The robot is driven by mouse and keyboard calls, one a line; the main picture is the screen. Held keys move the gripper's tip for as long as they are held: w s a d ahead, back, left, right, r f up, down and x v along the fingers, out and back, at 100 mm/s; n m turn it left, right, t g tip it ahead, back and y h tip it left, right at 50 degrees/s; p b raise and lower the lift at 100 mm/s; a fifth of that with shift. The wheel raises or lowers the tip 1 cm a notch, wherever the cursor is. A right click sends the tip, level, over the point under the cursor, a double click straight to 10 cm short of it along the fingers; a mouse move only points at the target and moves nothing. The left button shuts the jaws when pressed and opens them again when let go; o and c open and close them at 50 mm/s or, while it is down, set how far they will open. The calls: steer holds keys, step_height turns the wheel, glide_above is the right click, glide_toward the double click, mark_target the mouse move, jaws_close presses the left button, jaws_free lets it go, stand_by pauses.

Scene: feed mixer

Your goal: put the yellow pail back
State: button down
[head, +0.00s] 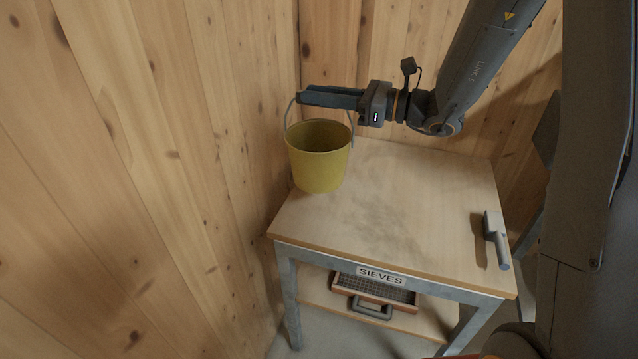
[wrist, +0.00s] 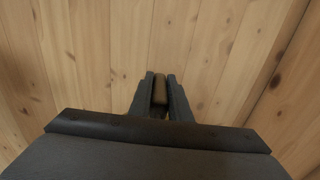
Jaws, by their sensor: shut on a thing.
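The yellow pail (head: 318,158) is upright at the back left corner of the table (head: 420,225) in the head view. Its wire handle stands up over the rim. My gripper (head: 308,97) is above the pail, pointing left, and is shut on the handle. In the wrist view a brown piece, seemingly the handle's grip (wrist: 159,90), sits between the fingers (wrist: 160,76). The pail's body is out of the wrist view. I cannot tell whether the pail's bottom touches the tabletop or hangs just over it.
A sieve (head: 375,293) is on the lower shelf under the "SIEVES" label (head: 381,275). Wooden walls (head: 200,130) close off the left and back. The table's middle is clear, with a dusty patch.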

mark_target(320, 134)
step_height(320, 134, down, 5)
steer(key=shift+d+f+p, duration=0.15)
steer(key=shift+p, duration=0.35)
steer(key=shift+f+p, duration=0.5)
steer(key=shift+f, duration=1.7)
steer(key=shift+f, duration=0.15)
steer(key=c, duration=1.6)
jaws_free()
steer(key=shift+c, duration=0.2)
